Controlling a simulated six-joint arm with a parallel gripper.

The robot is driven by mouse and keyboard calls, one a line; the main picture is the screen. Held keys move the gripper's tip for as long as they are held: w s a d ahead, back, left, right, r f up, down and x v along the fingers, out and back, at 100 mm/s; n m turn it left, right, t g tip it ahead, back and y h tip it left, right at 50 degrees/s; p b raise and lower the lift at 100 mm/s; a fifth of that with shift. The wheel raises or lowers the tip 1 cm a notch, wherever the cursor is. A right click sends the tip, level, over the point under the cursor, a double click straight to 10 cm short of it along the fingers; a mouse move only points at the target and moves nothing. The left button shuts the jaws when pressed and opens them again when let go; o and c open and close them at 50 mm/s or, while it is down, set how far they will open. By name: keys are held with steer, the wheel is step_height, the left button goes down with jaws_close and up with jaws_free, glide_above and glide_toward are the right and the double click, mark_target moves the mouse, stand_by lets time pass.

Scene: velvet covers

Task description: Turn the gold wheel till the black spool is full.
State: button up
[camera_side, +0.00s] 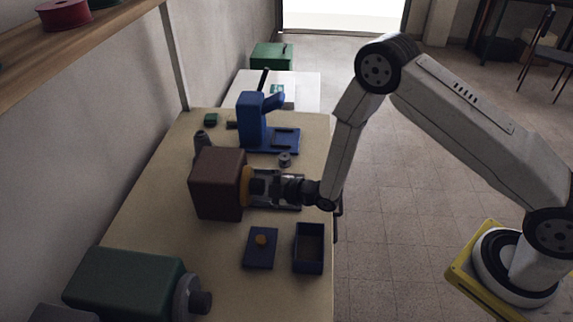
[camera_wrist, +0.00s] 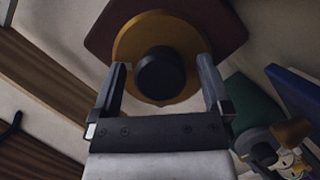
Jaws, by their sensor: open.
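The gold wheel (camera_wrist: 127,50) is a round disc on the face of a dark brown box (camera_side: 217,183). A black round hub (camera_wrist: 160,75) stands out from its middle. In the side view only the wheel's edge (camera_side: 246,186) shows, at the box's right face. My gripper (camera_wrist: 160,62) points at the wheel, its two fingers open on either side of the hub. I cannot tell whether they touch it. In the side view my gripper (camera_side: 262,187) is level with the wheel, close in front of it. I cannot make out a separate black spool or how full one is.
A blue machine (camera_side: 252,120) stands behind the brown box. A blue plate with an orange knob (camera_side: 261,240) and an open blue box (camera_side: 309,247) lie in front. A green block (camera_side: 125,283) with a grey wheel stands front left. A shelf (camera_side: 95,50) overhangs the left.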

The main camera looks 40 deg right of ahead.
steer(key=c, duration=1.3)
steer(key=shift+m, duration=0.3)
steer(key=m+g+y, duration=0.1)
steer(key=m+g, duration=0.1)
steer(key=m, duration=0.1)
steer(key=m+g+y, duration=0.1)
steer(key=m, duration=0.1)
steer(key=m+g, duration=0.1)
steer(key=m, duration=0.1)
steer(key=shift+w+d+y, duration=0.1)
steer(key=shift+y, duration=0.3)
steer(key=m+g+y, duration=0.1)
steer(key=m+y, duration=0.1)
steer(key=m, duration=0.1)
steer(key=shift+m+g, duration=0.4)
steer(key=m+g+y, duration=0.1)
steer(key=m+y, duration=0.1)
steer(key=m, duration=0.1)
steer(key=shift+m, duration=0.3)
